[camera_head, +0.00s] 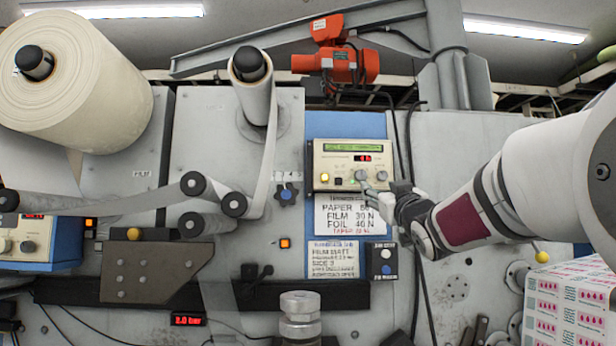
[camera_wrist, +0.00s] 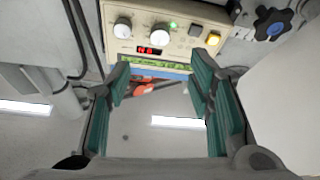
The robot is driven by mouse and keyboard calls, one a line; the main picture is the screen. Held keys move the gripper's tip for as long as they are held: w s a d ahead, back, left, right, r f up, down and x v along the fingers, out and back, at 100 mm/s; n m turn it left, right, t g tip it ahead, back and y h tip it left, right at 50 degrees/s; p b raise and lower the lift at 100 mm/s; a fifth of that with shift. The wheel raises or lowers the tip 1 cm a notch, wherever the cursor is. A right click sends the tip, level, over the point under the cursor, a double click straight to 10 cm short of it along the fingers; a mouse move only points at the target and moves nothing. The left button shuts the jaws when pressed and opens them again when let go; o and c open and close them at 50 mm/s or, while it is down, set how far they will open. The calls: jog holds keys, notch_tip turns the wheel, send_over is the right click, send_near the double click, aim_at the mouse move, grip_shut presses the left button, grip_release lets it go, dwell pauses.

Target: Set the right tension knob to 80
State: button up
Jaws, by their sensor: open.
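The right-hand control panel (camera_head: 352,163) is a beige box with a green text display, a red number display (camera_head: 366,158) too small to read surely, and a lit yellow button (camera_head: 324,177). Its two pale round knobs sit low on its front; one is the left knob (camera_head: 361,176) and one the right knob (camera_head: 382,176). The wrist view shows the panel upside down, with two knobs (camera_wrist: 122,28) (camera_wrist: 161,31) beyond the fingertips. My gripper (camera_head: 374,186) is in front of the panel's lower right. In the wrist view my gripper (camera_wrist: 160,72) is open and empty, apart from the knobs.
A second panel (camera_head: 36,240) with knobs is at the far left. A printed sheet (camera_head: 348,214) listing paper, film and foil hangs under the right panel.

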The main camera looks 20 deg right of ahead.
aim_at(362, 176)
jog(key=p+x, duration=0.1)
jog(key=x, duration=1.2)
grip_shut()
